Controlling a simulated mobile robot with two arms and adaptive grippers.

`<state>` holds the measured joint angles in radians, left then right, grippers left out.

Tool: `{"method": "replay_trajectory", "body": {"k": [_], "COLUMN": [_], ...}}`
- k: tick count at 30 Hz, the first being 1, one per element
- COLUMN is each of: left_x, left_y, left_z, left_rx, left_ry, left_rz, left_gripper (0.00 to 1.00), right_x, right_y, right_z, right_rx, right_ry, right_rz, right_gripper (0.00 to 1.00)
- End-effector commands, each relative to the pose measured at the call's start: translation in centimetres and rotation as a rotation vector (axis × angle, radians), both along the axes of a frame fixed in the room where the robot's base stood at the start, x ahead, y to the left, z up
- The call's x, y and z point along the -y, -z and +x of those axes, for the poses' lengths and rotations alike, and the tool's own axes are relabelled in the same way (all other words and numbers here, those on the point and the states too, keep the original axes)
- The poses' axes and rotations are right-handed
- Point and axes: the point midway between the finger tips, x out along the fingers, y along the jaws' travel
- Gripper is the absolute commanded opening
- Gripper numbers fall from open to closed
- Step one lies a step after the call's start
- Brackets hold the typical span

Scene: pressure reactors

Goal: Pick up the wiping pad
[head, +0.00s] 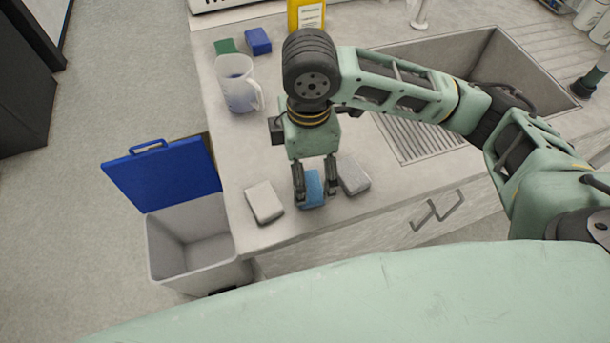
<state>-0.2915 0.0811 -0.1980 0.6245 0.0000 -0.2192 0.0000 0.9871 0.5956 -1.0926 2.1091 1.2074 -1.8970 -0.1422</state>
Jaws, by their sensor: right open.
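Three small block-like pads lie in a row near the front edge of the counter: a pale grey one (264,203), a blue one (311,190) and a darker grey one (353,176). I cannot tell from their looks alone which is called the wiping pad. My right gripper (315,193) points down over the blue pad. Its fingers are open, one on each side of that pad, and partly hide it. I cannot tell whether they touch it. My left gripper is not in view.
A sink (480,75) with a ribbed drainer (425,137) lies behind my right arm. A clear jug (238,84), a green block (226,46), a dark blue block (258,41) and a yellow container (305,14) stand further back. An open bin (190,240) with a blue lid (163,176) stands left of the counter.

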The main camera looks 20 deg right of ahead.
Motion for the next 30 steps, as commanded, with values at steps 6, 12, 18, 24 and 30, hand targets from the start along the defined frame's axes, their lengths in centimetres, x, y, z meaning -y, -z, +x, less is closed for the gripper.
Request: {"method": "replay_trajectory", "body": {"k": [6,12,18,24,30], "left_x": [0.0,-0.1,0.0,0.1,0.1], "left_y": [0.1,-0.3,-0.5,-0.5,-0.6], "left_z": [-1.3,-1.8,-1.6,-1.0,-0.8], "left_rx": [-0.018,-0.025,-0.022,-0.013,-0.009], "left_ry": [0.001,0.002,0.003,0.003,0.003], "left_rz": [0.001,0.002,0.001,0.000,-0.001], "left_gripper": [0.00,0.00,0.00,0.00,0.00], "right_x": [0.3,0.5,0.6,0.6,0.5], "right_y": [1.9,4.4,7.1,7.6,7.6], "right_z": [0.0,0.2,0.3,0.4,0.4], "right_rx": [-0.007,-0.008,-0.005,-0.001,-0.002], "right_ry": [-0.003,-0.001,-0.003,-0.004,-0.003], "right_rz": [-0.011,-0.010,-0.010,-0.008,-0.008], "right_gripper": [0.88,0.88,0.88,0.88,0.80]}}
